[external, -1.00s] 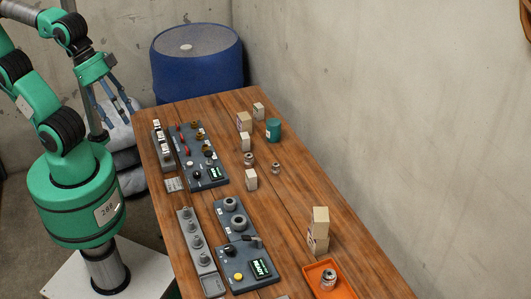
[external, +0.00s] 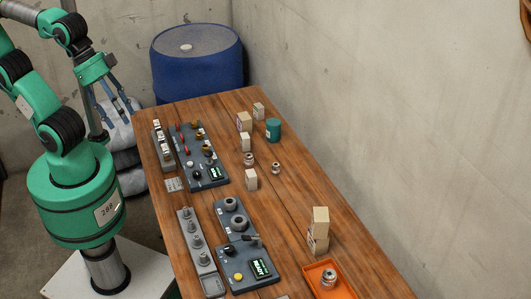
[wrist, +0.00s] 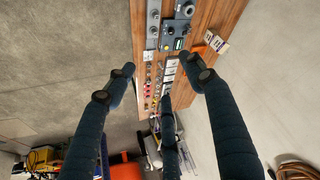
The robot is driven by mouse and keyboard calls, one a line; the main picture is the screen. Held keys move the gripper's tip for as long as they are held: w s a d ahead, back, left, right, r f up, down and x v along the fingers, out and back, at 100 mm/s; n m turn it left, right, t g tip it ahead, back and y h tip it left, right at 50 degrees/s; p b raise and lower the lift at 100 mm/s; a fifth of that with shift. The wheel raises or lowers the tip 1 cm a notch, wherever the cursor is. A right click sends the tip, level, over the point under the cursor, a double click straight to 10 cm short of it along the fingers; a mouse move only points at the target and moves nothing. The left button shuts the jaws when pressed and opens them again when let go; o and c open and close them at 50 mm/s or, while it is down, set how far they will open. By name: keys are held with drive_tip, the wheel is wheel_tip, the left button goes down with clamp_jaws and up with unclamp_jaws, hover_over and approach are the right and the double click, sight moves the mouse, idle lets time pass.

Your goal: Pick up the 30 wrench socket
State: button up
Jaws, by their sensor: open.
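A grey rack (external: 182,222) on the wooden table holds several upright grey socket-like pieces (external: 195,241) in a row. No number 30 can be read on them, so I cannot tell which is the 30 wrench socket. My gripper (external: 118,112) hangs open and empty beyond the table's far left edge, well away from the rack. In the wrist view its dark fingers (wrist: 160,72) are spread, with the table and its panels in the distance between them.
A dark panel with two rings (external: 233,204) and a READY box (external: 260,268) stand right of the rack. An orange tray (external: 313,290) holds a metal fitting (external: 328,277). Pale boxes (external: 319,230) and a teal can (external: 273,130) stand along the right. A blue drum (external: 195,75) is behind.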

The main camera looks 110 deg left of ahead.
drive_tip(key=w+a+f+m+g+y, duration=0.1)
drive_tip(key=w+a+f+g, duration=0.1)
drive_tip(key=w+a, duration=0.9)
drive_tip(key=m+g+h, duration=0.1)
drive_tip(key=m+g, duration=0.2)
drive_tip(key=g, duration=0.1)
hover_over(250, 155)
wheel_tip(250, 155, down, 32)
drive_tip(key=shift+f, duration=0.1)
drive_tip(key=shift+f+b, duration=0.6)
drive_tip(key=shift+f, duration=3.6)
